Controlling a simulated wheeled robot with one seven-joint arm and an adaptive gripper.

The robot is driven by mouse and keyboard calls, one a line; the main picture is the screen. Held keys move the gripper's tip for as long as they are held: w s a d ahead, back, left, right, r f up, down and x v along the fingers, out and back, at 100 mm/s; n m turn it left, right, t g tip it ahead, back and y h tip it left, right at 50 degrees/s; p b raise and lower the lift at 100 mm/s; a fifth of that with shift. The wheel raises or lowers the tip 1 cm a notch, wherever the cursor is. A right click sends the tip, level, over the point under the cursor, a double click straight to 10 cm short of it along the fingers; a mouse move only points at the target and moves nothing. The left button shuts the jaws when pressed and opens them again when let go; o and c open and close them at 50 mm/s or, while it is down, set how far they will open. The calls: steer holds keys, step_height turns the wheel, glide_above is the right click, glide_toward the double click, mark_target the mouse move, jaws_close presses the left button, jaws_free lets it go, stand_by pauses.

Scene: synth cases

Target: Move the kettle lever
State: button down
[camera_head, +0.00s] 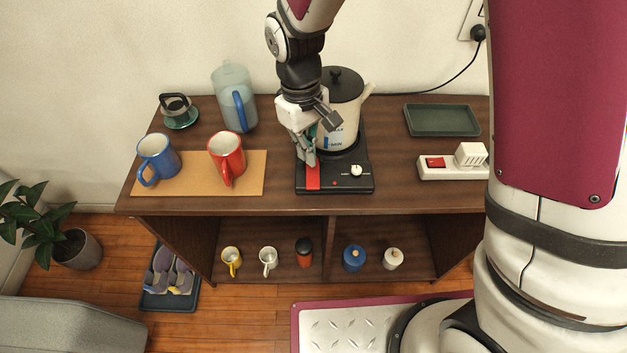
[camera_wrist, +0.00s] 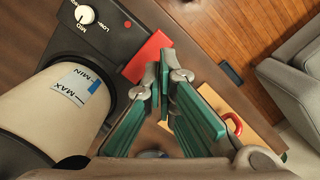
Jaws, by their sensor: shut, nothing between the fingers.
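The cream kettle (camera_head: 347,114) with a black lid stands on its black base (camera_head: 345,184) on the wooden sideboard. In the wrist view the kettle (camera_wrist: 35,112) fills the lower left, with a MAX/MIN window. The red lever (camera_head: 313,179) is at the left front of the base, and it also shows in the wrist view (camera_wrist: 149,58). A white dial (camera_head: 356,170) sits to its right. My gripper (camera_head: 308,160) points down just behind the lever, its green-padded fingers (camera_wrist: 160,72) shut and empty. The fingertips are close to the lever; I cannot tell whether they touch.
A red mug (camera_head: 227,158) and a blue mug (camera_head: 158,158) stand on a tan mat (camera_head: 256,180) to the left, with a pitcher (camera_head: 232,92) behind. A dark tray (camera_head: 441,119) and power strip (camera_head: 452,170) are to the right. Small items fill the lower shelf.

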mark_target(311, 182)
steer(key=shift+s+d+f+b, duration=0.15)
steer(key=shift+f+b, duration=0.8)
steer(key=shift+f, duration=0.75)
steer(key=shift+s+d+f+b, duration=0.1)
steer(key=shift+f+b, duration=0.8)
steer(key=shift+f, duration=0.8)
step_height(311, 182, down, 2)
steer(key=shift+b, duration=0.5)
steer(key=shift+r, duration=0.15)
steer(key=shift+w+a+r, duration=0.25)
steer(key=shift+w+a, duration=0.25)
steer(key=shift+w, duration=0.1)
steer(key=shift+w+a+r, duration=0.2)
steer(key=shift+w+a, duration=0.3)
steer(key=shift+w, duration=0.05)
